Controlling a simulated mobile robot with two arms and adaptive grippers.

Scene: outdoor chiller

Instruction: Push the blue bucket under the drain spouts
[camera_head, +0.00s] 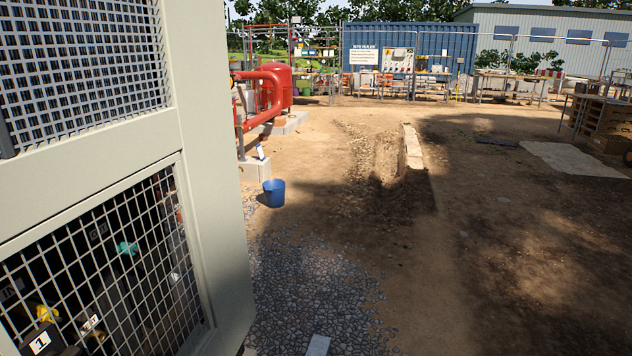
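The blue bucket (274,193) stands upright on the ground left of the picture's middle, beside a pale concrete block (254,169). It is well ahead of me, just past the right edge of the chiller cabinet. I cannot pick out the drain spouts for sure; behind the lower mesh of the cabinet, pipes and valve parts with number tags (39,342) show only partly. Neither of my grippers shows in this view.
The grey chiller cabinet (215,170) fills the left side, close to me. A gravel patch (305,290) lies ahead, with open dirt to its right. A rubble trench (385,160) lies farther off. Red pipework (265,95) stands behind the bucket. A small pale block (318,345) is at the bottom edge.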

